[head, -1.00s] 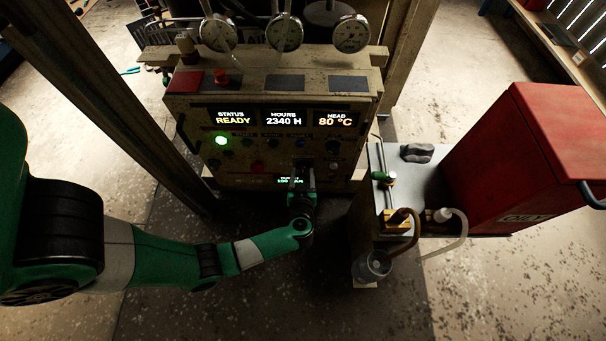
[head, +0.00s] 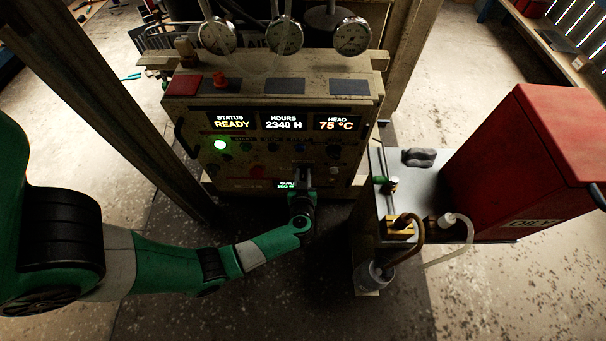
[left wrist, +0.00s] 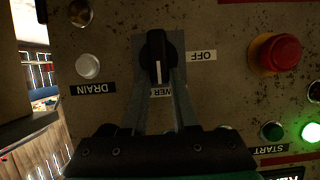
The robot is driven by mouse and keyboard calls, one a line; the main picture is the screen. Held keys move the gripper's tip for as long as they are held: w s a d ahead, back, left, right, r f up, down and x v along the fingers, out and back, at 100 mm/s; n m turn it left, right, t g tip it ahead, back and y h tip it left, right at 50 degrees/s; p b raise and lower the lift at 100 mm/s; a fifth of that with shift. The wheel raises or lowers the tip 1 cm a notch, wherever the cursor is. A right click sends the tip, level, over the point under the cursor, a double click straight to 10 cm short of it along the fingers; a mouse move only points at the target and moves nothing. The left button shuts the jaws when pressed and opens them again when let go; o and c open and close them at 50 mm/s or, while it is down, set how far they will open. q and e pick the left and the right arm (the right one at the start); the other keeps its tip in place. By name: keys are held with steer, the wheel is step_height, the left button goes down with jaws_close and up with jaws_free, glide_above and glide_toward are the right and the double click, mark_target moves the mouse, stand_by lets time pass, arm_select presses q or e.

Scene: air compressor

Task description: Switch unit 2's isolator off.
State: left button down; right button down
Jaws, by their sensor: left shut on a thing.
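In the left wrist view, upside down, a black rotary knob (left wrist: 157,55) with a white pointer line sits on a grey plate on the worn panel. An OFF label (left wrist: 203,55) is beside it on the right; another label, partly hidden and ending in "WER", is below it. The pointer line points down in that view, toward the partly hidden label, not toward OFF. My left gripper (left wrist: 158,85) is shut on the knob, one finger on each side. In the head view my left gripper (head: 303,180) is at the panel's lower front and hides the knob. My right gripper is not in view.
The compressor panel (head: 220,168) shows READY, 2340 H and 75 °C. A lit green lamp (left wrist: 311,132) and a red mushroom button (left wrist: 275,53) are near the knob. A white DRAIN button (left wrist: 88,66) is on its other side. A side bench and red OILY bin (head: 530,160) stand right.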

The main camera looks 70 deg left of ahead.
arm_select(q)
steer(key=shift+s+r+n+p, duration=0.15)
steer(key=shift+s+n+p, duration=0.2)
steer(key=shift+p, duration=0.55)
steer(key=shift+s+a+f+n+t+b, duration=0.2)
steer(key=shift+s+f+n+t+b, duration=0.3)
steer(key=shift+n+t, duration=1.2)
steer(key=shift+s+a+f+n+t+b, duration=0.2)
steer(key=shift+f+n+t, duration=0.5)
steer(key=shift+n, duration=1.85)
steer(key=shift+s+a+f+n+t+b, duration=0.2)
steer(key=shift+s+f+n+t, duration=0.3)
steer(key=shift+n+t, duration=1.2)
steer(key=shift+w+f+n+g, duration=0.1)
steer(key=shift+n+g, duration=0.3)
steer(key=shift+n, duration=0.2)
